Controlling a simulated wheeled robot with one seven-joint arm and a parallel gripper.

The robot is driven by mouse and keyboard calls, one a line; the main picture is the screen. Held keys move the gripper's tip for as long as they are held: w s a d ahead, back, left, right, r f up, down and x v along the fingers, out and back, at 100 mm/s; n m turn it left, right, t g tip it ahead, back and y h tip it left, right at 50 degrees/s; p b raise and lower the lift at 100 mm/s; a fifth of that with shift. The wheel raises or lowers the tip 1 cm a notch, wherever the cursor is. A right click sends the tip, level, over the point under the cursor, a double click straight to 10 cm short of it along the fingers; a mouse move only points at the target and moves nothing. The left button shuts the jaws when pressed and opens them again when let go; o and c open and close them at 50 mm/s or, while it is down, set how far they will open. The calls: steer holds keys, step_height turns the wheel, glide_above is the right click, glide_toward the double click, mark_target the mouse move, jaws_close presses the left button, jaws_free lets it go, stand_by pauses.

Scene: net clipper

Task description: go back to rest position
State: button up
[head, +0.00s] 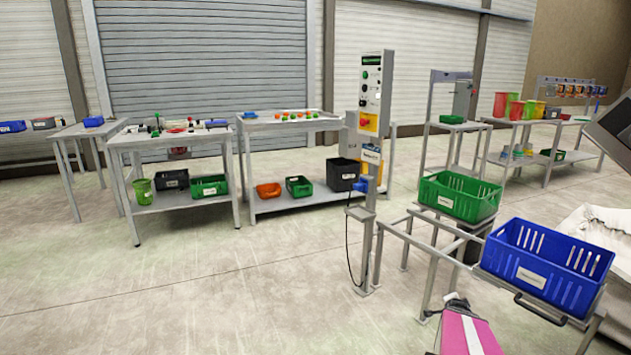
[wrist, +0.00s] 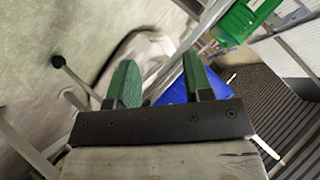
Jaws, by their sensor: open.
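My gripper (wrist: 158,66) shows in the wrist view with its two green fingers well apart. Nothing is held between them. Beyond the fingers are part of a blue crate (wrist: 176,94) and, at the upper right, a green crate (wrist: 236,22); both look apart from the fingers. I cannot make out the gripper in the head view.
In the head view a blue crate (head: 548,268) and a green crate (head: 459,196) sit on a metal stand at the right. A control post (head: 371,130) stands left of them. Workbenches (head: 180,141) line the back. The floor (head: 200,290) at left is clear.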

steer(key=a+r+n+g+y, duration=0.15)
steer(key=a+n, duration=0.25)
steer(key=a, duration=0.5)
steer(key=a+r+n+g+y, duration=0.1)
steer(key=a+n+g+y, duration=0.25)
steer(key=a, duration=0.65)
steer(key=s+a+r+n+g, duration=0.2)
steer(key=s+a+n, duration=0.2)
steer(key=a, duration=0.4)
steer(key=s+a+r+n+g, duration=0.3)
steer(key=s+a+n, duration=0.1)
steer(key=a, duration=0.4)
steer(key=shift+s+a+r+n+y, duration=0.2)
steer(key=shift+a+r+n+y, duration=0.1)
steer(key=shift+r+n+y, duration=0.1)
steer(key=shift+d+f, duration=0.1)
steer(key=shift+d, duration=0.05)
